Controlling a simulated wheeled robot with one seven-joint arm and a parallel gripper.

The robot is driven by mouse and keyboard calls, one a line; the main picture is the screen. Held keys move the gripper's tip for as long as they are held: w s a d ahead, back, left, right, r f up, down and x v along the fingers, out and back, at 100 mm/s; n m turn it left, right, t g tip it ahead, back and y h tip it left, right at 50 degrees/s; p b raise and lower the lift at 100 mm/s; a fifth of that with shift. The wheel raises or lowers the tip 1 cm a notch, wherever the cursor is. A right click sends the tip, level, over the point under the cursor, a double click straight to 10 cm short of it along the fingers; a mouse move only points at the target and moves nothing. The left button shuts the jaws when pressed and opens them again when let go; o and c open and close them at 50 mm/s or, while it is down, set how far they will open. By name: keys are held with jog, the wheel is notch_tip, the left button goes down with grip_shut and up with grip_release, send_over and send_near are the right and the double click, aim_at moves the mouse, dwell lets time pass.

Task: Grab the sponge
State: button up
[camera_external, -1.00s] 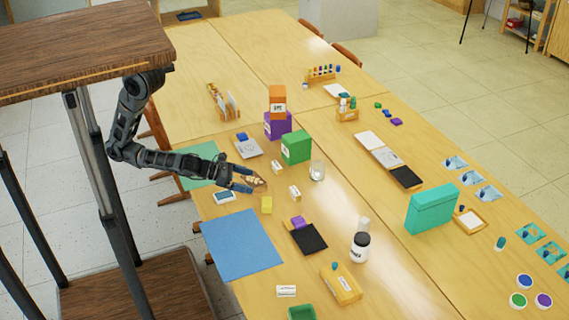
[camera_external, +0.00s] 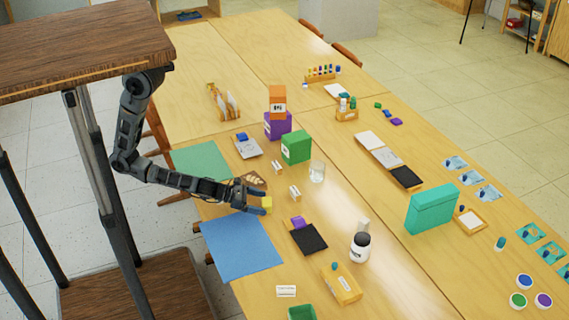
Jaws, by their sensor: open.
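The sponge appears to be the small yellow block (camera_external: 266,204) on the table, just beyond the top edge of the blue mat. My gripper (camera_external: 262,204) is low over the table with its open fingers around or right beside the yellow block. The fingers hide part of the block. I cannot tell whether they touch it.
A blue mat (camera_external: 241,246) lies in front of my gripper and a green mat (camera_external: 201,160) behind my arm. A black pad with a purple block (camera_external: 298,222), a white block (camera_external: 295,193) and a clear glass (camera_external: 317,171) stand to the right. A brown tray (camera_external: 254,180) lies behind.

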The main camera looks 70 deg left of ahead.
jog(key=shift+x, duration=1.45)
jog(key=shift+c, duration=0.2)
jog(key=c, duration=1)
jog(key=shift+r, duration=0.1)
